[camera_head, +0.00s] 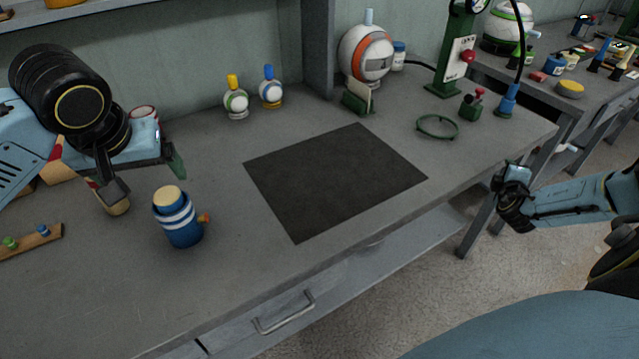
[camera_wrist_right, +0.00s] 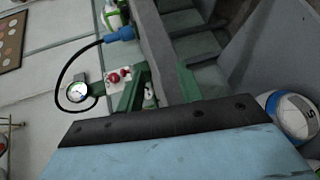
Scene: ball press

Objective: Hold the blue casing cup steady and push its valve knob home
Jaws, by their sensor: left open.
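The blue casing cup (camera_head: 180,222) stands upright on the grey bench at left in the head view. It has white bands and a cream top. Its small orange-red valve knob (camera_head: 204,218) sticks out on the right side. My left gripper (camera_head: 146,177) is open, just above and behind the cup, with its fingers apart and nothing held between them. My right gripper (camera_head: 505,190) is off the bench's right front edge, far from the cup. Its jaws are not clear in either view, so I cannot tell their opening.
A dark mat (camera_head: 335,180) lies right of the cup with clear bench between. Two small capped bottles (camera_head: 237,101) stand behind. A wooden strip with pegs (camera_head: 30,242) lies at left. A green press (camera_head: 452,60) and green ring (camera_head: 437,127) are at back right.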

